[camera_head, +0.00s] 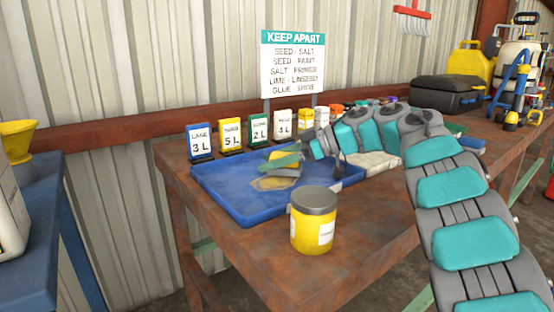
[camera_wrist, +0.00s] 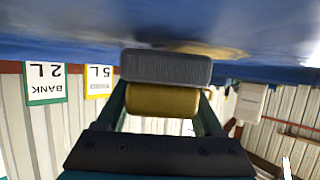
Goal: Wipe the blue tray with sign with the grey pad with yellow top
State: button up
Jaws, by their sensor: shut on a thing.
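The blue tray (camera_head: 222,203) lies on the rusty table, with a white and teal KEEP APART sign (camera_head: 293,68) standing behind it. A yellowish-brown patch (camera_head: 268,185) shows on the tray floor. My gripper (camera_head: 287,159) is over the tray, shut on the pad with the yellow top (camera_head: 284,171). In the wrist view, which is upside down, the grey pad (camera_wrist: 165,67) and its yellow top (camera_wrist: 162,101) sit between my fingers. The pad's grey face is against or very close to the tray floor, beside the patch; I cannot tell if it touches.
A yellow tin with grey lid (camera_head: 312,225) stands at the tray's front right. Several labelled cards (camera_head: 231,135) stand behind the tray. A pale cloth-like block (camera_head: 375,164) lies right of it, near my arm. A black case (camera_head: 447,95) and sprayer (camera_head: 517,65) are farther right.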

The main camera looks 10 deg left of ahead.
aim_at(239, 184)
jog(key=shift+s+a, duration=2)
jog(key=shift+s, duration=0.25)
jog(key=shift+s+a, duration=1.1)
jog(key=shift+s, duration=0.2)
jog(key=shift+r, duration=2.95)
notch_tip(239, 184, up, 3)
